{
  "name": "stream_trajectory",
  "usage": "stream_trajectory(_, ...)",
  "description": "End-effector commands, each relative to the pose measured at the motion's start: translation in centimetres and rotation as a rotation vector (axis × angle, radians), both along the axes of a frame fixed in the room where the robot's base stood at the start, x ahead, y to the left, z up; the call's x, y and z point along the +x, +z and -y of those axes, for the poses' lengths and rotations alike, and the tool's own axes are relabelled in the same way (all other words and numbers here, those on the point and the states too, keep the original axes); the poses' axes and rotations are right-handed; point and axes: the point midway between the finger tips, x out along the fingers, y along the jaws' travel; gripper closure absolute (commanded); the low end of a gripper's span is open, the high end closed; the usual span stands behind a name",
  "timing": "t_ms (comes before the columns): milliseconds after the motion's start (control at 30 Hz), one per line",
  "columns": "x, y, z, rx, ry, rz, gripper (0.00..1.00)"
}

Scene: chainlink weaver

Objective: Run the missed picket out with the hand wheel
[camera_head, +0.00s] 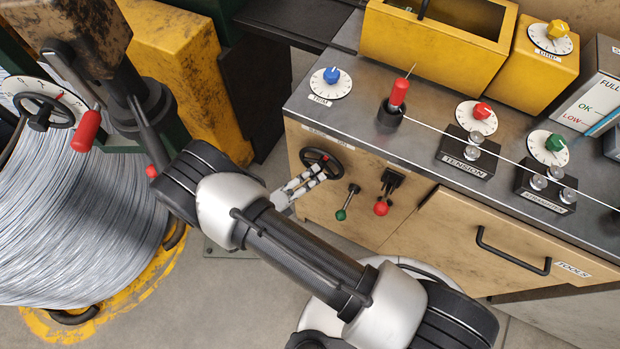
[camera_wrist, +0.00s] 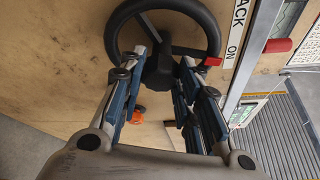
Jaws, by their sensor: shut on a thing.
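A small black hand wheel (camera_head: 318,158) sits on the beige front of the machine cabinet, below the counter edge. In the wrist view the hand wheel (camera_wrist: 212,32) shows its round rim, its hub and a red mark at the lower right of the rim. My gripper (camera_head: 318,172) reaches it from below. In the wrist view my gripper (camera_wrist: 165,68) has its fingers on either side of the hub, closed on the wheel. The exact contact at the fingertips is partly hidden. I cannot make out a picket; a thin wire (camera_head: 455,136) runs across the counter.
A green-knobbed lever (camera_head: 341,214) and a red-knobbed lever (camera_head: 381,208) stand close right of the wheel. A drawer handle (camera_head: 512,258) is farther right. A large wire spool (camera_head: 75,210) and another wheel (camera_head: 42,110) with a dial are at left.

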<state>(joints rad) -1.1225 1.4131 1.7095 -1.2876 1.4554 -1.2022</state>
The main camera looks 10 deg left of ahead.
Motion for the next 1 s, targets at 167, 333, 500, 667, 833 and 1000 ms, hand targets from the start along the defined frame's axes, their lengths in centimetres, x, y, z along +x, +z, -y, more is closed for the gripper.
stream_trajectory(167, -0.02, -0.30, 0.06, -0.156, -0.001, -0.055, 1.00)
stream_trajectory(333, -0.02, -0.32, 0.06, -0.292, 0.000, -0.106, 1.00)
stream_trajectory(500, -0.03, -0.33, 0.06, -0.401, 0.000, -0.145, 1.00)
stream_trajectory(667, 0.00, -0.33, 0.05, -0.475, 0.001, -0.172, 1.00)
stream_trajectory(833, 0.01, -0.36, 0.02, -0.521, 0.001, -0.189, 1.00)
stream_trajectory(1000, 0.02, -0.32, 0.01, -0.541, 0.002, -0.196, 1.00)
